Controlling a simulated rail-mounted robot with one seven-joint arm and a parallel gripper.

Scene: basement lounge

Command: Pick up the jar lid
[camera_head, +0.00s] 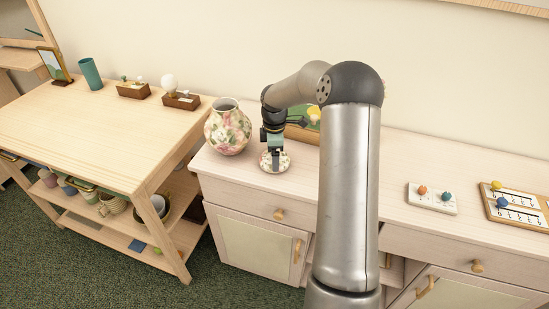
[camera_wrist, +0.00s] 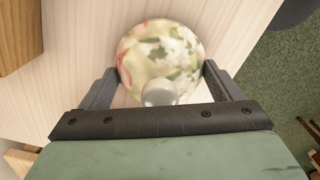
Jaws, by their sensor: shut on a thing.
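The jar lid (camera_head: 267,165) is round, with a pink, white and green floral pattern. It is at the cabinet top, below my gripper (camera_head: 275,154); I cannot tell whether it rests on the surface or is slightly raised. In the wrist view the jar lid (camera_wrist: 160,48) shows its pale grey knob (camera_wrist: 158,92), with one finger at each side of its rim. My gripper is shut on the lid. The matching floral jar (camera_head: 228,130) stands upright and open just left of it.
A framed board (camera_head: 301,134) stands behind my gripper. A wooden table (camera_head: 95,130) with small items is to the left. A small white board (camera_head: 432,199) and a larger wooden-framed one (camera_head: 517,208) lie at the right of the cabinet top (camera_head: 225,176).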

